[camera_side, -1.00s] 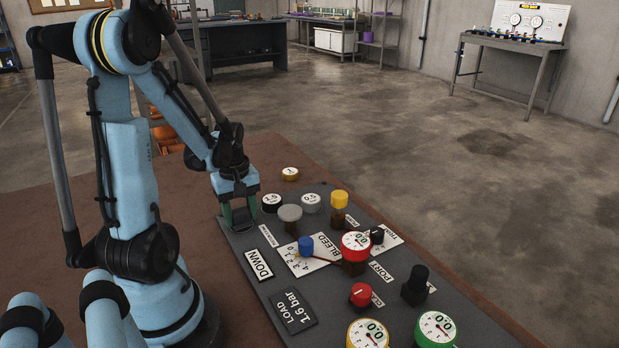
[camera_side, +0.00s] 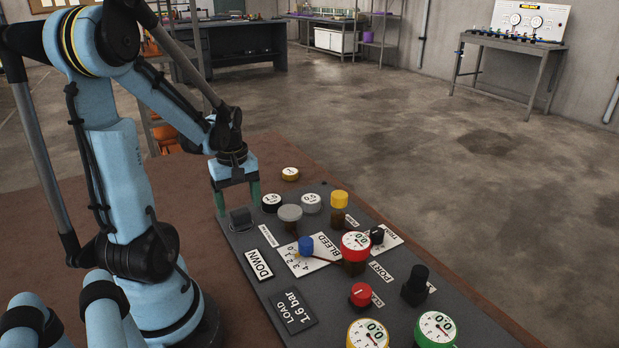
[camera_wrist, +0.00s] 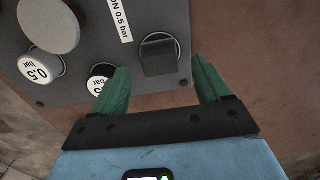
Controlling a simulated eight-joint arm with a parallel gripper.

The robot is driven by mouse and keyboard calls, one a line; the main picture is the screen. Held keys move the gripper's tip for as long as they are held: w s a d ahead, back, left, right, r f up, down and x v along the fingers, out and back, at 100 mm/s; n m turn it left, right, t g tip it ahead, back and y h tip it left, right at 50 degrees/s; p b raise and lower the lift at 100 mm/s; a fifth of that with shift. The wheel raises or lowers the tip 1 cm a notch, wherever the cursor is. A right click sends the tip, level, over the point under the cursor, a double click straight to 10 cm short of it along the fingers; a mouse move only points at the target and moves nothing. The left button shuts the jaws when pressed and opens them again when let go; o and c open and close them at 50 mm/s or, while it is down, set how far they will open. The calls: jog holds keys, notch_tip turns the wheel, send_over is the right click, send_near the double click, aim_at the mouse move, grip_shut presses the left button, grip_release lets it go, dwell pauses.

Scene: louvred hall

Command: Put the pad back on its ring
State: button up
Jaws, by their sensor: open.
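Beside the pad are a black-rimmed dial (camera_side: 272,202), a grey round knob (camera_side: 290,213) and a white-faced grey dial (camera_side: 311,203). A blue knob (camera_side: 306,245) and yellow knob (camera_side: 339,199) stand further along the panel. A brass-rimmed dial (camera_side: 290,174) lies off the panel on the brown mat.

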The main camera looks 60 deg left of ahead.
aim_at(240, 212)
notch_tip(240, 212, up, 9)
jog(key=w+d+m+t, duration=0.3)
jog(key=w+d+m, duration=0.1)
jog(key=d+m, duration=0.5)
jog(key=w+d+m+t, duration=0.4)
jog(key=d+m, duration=0.5)
jog(key=d, duration=0.4)
jog(key=shift+w+d+f, duration=0.15)
jog(key=shift+w+d, duration=0.1)
jog(key=shift+w, duration=0.25)
